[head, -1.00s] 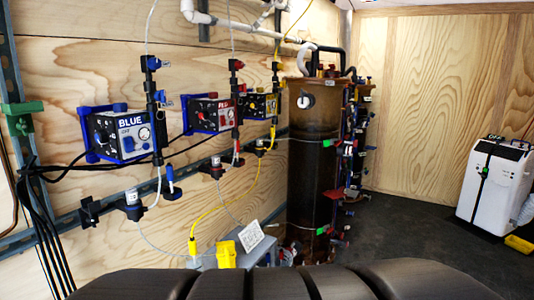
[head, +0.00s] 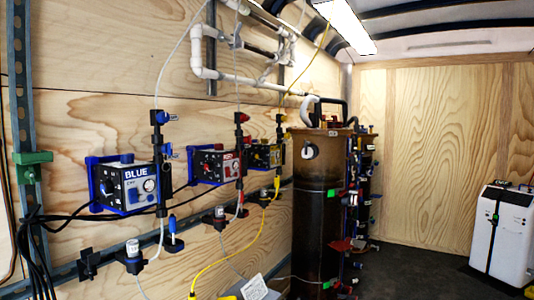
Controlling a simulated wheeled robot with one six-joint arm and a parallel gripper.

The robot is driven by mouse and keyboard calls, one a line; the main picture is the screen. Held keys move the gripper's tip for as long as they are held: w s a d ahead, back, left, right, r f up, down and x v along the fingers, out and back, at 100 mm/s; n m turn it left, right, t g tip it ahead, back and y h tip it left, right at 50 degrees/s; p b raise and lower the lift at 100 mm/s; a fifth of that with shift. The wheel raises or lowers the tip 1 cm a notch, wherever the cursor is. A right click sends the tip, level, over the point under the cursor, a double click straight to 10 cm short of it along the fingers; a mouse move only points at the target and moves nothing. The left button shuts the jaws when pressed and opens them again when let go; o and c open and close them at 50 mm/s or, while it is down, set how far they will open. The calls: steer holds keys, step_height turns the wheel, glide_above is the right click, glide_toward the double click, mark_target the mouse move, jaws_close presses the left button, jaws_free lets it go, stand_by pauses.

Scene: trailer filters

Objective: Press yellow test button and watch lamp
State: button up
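A yellow-labelled control box (head: 264,155) is on the plywood wall, third in a row. A red-labelled box (head: 216,165) and a blue box marked BLUE (head: 128,187) are to its left. Each has dials or knobs on its front. I cannot make out a yellow test button or a lamp at this size. Part of a yellow object (head: 228,295) shows at the bottom edge, beside a white labelled card (head: 254,288). My gripper is not in view.
A tall dark brown tank (head: 316,235) stands right of the boxes, with valves and tubes on its right side. A white machine (head: 499,232) stands at the far right. A yellow cable (head: 228,256) hangs along the wall. Dark floor (head: 415,268) lies open between tank and machine.

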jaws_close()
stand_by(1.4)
